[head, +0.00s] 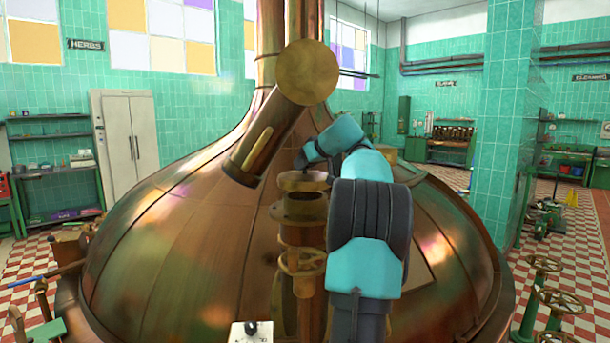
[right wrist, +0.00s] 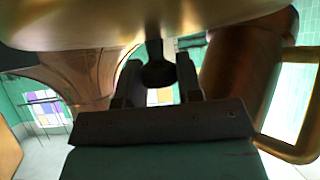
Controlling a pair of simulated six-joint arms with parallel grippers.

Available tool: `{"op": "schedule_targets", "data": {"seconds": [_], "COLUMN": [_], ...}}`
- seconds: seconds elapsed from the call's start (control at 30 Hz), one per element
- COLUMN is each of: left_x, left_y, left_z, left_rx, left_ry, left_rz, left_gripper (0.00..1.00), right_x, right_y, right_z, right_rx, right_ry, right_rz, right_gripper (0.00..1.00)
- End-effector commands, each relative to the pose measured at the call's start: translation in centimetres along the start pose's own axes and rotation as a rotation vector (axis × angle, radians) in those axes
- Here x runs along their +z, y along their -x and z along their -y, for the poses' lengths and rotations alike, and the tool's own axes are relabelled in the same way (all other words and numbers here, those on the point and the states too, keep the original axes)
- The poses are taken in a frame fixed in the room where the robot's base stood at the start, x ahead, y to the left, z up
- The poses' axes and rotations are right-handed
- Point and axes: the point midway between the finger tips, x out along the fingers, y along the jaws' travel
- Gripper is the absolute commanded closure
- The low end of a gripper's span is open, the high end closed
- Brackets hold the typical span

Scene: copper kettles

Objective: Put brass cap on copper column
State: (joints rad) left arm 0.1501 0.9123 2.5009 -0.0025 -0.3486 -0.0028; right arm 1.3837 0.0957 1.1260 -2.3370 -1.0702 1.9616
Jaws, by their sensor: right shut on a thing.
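The brass cap (head: 303,180) is a flat round disc near the middle of the head view. It is just above the upright copper column (head: 299,236), whose flange (head: 292,213) shows below it. A dark area lies between cap and flange; I cannot tell how large the gap is. My right gripper (head: 309,163) reaches in over the cap and is shut on its knob. In the right wrist view, the dark knob (right wrist: 156,70) is between the fingers of this gripper (right wrist: 158,78), and the cap's brass surface (right wrist: 150,22) fills the top. My left gripper is not in view.
A large copper kettle (head: 160,250) fills the space behind the column. A slanted copper pipe (head: 262,140) with a round brass end (head: 308,72) hangs close above the gripper. A brass handwheel (head: 302,262) sits low on the column. A white box (head: 251,332) stands at the bottom.

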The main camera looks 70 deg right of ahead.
Motion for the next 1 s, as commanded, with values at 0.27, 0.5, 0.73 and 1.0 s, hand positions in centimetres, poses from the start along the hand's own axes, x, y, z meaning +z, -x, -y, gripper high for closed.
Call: {"op": "schedule_targets", "data": {"seconds": [0.27, 0.5, 0.73, 1.0], "left_x": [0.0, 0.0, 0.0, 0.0], "left_y": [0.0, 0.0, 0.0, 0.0], "left_z": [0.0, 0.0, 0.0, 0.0], "left_rx": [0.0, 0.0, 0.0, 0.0], "left_ry": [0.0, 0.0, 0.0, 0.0], "left_rz": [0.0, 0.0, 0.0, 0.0], "left_gripper": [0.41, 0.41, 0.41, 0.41], "right_x": [-0.2, -0.3, 0.2, 2.0], "right_y": [-0.1, -0.3, -1.0, -2.2], "right_z": [-0.2, -0.4, -0.7, -0.7], "right_rx": [0.001, 0.001, 0.0, 0.0], "right_ry": [0.002, 0.001, 0.0, 0.0], "right_rz": [-0.002, -0.002, -0.002, -0.002], "right_gripper": [1.0, 1.0, 1.0, 1.0]}}
